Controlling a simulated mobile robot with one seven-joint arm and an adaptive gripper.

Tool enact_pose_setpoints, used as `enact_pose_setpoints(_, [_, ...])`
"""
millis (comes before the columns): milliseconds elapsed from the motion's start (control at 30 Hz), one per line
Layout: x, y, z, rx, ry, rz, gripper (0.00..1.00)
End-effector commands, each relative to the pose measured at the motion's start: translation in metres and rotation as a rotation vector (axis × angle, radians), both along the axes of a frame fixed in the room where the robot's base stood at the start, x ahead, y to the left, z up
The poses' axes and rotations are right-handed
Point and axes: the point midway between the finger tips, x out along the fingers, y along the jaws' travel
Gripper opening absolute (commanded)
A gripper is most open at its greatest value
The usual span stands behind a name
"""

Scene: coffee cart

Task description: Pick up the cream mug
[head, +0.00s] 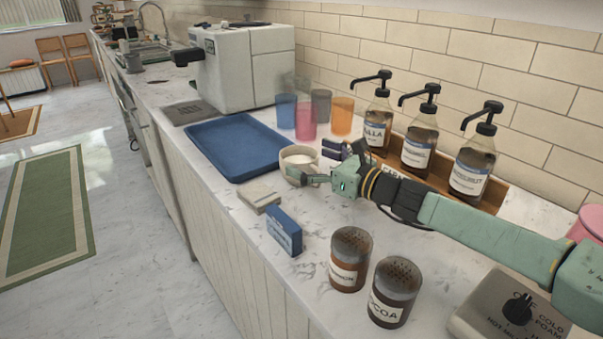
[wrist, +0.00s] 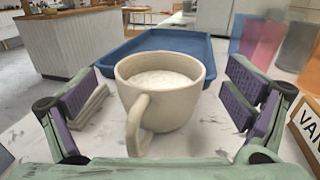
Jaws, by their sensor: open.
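The cream mug (head: 297,158) stands upright on the marble counter, near the right front corner of the blue tray. It has white, frothy contents. In the wrist view the mug (wrist: 172,95) is centred between my fingers, with its handle turned toward my palm. My gripper (head: 322,164) is open around the mug in the head view and partly covers it. In the wrist view my gripper's purple pads (wrist: 160,103) stand on both sides of the mug, with a visible gap on each side.
The blue tray (head: 228,135) lies behind the mug. Coloured cups (head: 305,122) and pump bottles (head: 420,145) stand along the wall side. Napkins (head: 259,196), a blue box (head: 284,231) and two shakers (head: 350,258) are at the front. A white machine (head: 238,62) stands farther back.

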Motion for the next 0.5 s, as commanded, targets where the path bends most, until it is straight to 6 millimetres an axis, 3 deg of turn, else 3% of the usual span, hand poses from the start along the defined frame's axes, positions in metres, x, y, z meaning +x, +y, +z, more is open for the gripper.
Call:
enact_pose_setpoints(200, [0.017,0.022,-0.001,0.001,0.000,0.001,0.96])
enact_pose_setpoints(500, [0.019,0.023,0.000,0.001,0.001,0.000,0.93])
